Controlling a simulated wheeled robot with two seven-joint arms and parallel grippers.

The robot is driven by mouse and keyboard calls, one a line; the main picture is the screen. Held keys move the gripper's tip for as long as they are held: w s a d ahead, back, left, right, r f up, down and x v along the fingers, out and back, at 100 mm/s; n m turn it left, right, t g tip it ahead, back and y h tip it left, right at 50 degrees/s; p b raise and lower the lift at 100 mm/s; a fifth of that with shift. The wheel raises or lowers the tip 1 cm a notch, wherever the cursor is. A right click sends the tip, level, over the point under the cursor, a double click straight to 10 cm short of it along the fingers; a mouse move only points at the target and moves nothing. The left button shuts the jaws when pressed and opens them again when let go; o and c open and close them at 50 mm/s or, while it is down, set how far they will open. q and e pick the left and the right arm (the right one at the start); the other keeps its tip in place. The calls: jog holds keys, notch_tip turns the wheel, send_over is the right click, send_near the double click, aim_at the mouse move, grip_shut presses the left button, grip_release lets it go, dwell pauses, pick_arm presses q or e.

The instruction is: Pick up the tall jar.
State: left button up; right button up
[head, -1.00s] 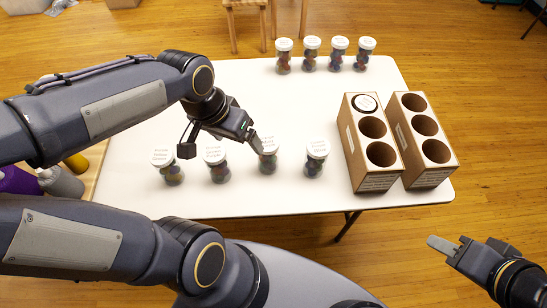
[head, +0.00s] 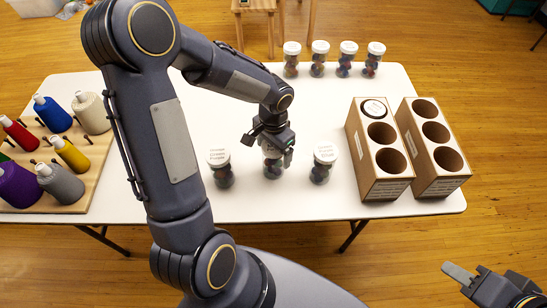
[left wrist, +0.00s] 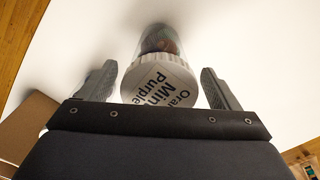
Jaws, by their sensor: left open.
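Several clear jars with white labelled lids and coloured contents stand on the white table. My left gripper (head: 274,152) is open, pointing down over a front-row jar (head: 272,170). In the left wrist view this jar (left wrist: 160,80) is between the open fingers, its lid lettered "Mint" and "Purple", with gaps at both sides. Front-row neighbours are a left jar (head: 221,172) and a right jar (head: 322,168). Which jar is the tall one, I cannot tell. My right gripper (head: 460,276) is off the table at lower right; its jaw opening is unclear.
Several jars (head: 318,60) line the table's back edge. Two wooden holders with round holes stand at right; the left holder (head: 378,180) has one filled hole, the right holder (head: 440,177) looks empty. A board of thread spools (head: 92,185) is at left.

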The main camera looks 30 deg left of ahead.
pick_arm(q)
jog(key=shift+f, duration=0.65)
jog(key=c, duration=1.1)
jog(key=shift+r, duration=0.1)
